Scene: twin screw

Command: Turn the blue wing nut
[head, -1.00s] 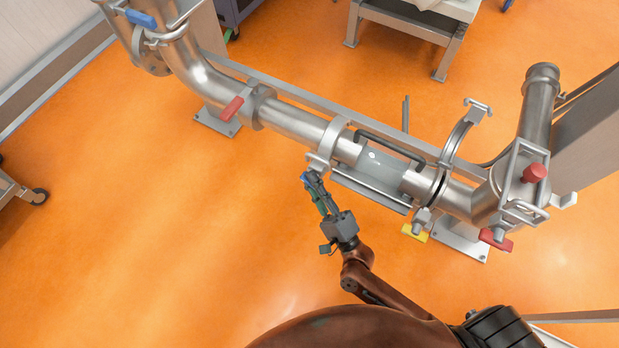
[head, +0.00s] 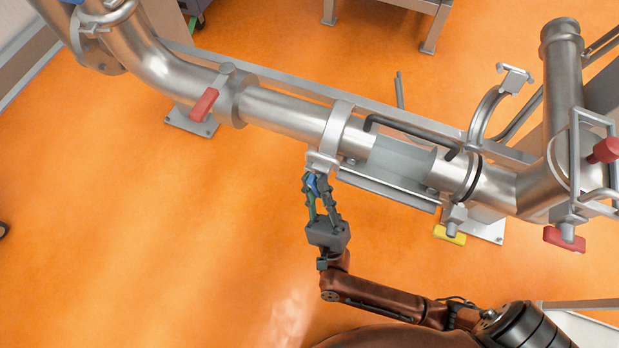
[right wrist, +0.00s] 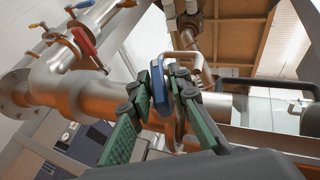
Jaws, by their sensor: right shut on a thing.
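The blue wing nut (head: 314,182) hangs at the lower front of a metal clamp (head: 338,125) around the pipe. Only a little of its blue shows between my fingers in the head view. My right gripper (head: 316,184) reaches up to it from below and is shut on it. In the right wrist view the blue wing nut (right wrist: 160,88) stands upright between the two green-padded fingers of my right gripper (right wrist: 158,90). My left gripper is not in view.
A red handle (head: 205,103) sits on the pipe to the left. An open clamp (head: 490,105) stands to the right, with a yellow wing nut (head: 450,234) below the pipe. A red wing nut (head: 565,239) is farther right. The orange floor (head: 150,230) is clear at the left.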

